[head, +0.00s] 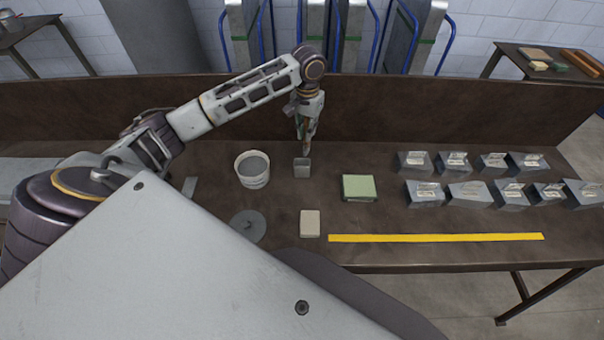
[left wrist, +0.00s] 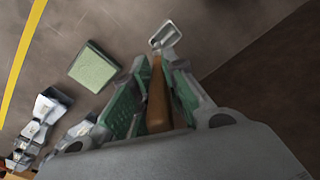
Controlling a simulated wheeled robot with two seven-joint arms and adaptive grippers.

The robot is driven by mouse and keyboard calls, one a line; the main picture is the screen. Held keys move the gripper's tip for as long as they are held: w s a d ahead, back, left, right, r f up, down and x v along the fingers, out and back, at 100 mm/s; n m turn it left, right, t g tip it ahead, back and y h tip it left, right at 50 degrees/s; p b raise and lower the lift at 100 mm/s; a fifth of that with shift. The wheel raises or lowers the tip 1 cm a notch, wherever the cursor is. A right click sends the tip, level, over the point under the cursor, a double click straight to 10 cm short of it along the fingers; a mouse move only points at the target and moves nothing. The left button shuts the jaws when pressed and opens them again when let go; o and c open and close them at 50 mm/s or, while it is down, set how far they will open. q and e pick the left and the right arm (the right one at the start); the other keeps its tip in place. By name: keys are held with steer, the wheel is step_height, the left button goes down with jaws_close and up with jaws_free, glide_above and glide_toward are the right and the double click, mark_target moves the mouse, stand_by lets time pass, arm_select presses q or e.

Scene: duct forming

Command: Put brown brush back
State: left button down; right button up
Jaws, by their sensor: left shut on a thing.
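My left gripper (head: 307,122) points down over the bench and is shut on the brown brush. The brush's brown handle (left wrist: 157,100) lies between the green-padded fingers in the left wrist view. A small square grey holder (head: 302,168) stands on the bench just below the gripper; its open rim also shows in the left wrist view (left wrist: 165,37), at the far end of the brush. The brush's lower end is hard to make out, and I cannot tell whether it is inside the holder. My right gripper is not in view.
A white bucket (head: 252,169) stands left of the holder, with a grey disc (head: 247,226) in front. A green block (head: 358,188), a beige block (head: 310,223) and a yellow strip (head: 436,238) lie nearby. Several grey bins (head: 425,194) fill the right side. A back panel (head: 420,115) rises behind.

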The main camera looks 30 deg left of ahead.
arm_select(q)
steer(key=shift+s+a+f+m, duration=0.15)
steer(key=shift+a+f+m, duration=0.05)
steer(key=shift+m, duration=2.65)
steer(key=shift+s+a+f+m, duration=0.1)
steer(key=shift+a+f+m, duration=0.15)
steer(key=shift+m, duration=2.55)
steer(key=shift+s+a+f+m, duration=0.15)
steer(key=shift+a+m, duration=0.05)
steer(key=shift+m, duration=2.65)
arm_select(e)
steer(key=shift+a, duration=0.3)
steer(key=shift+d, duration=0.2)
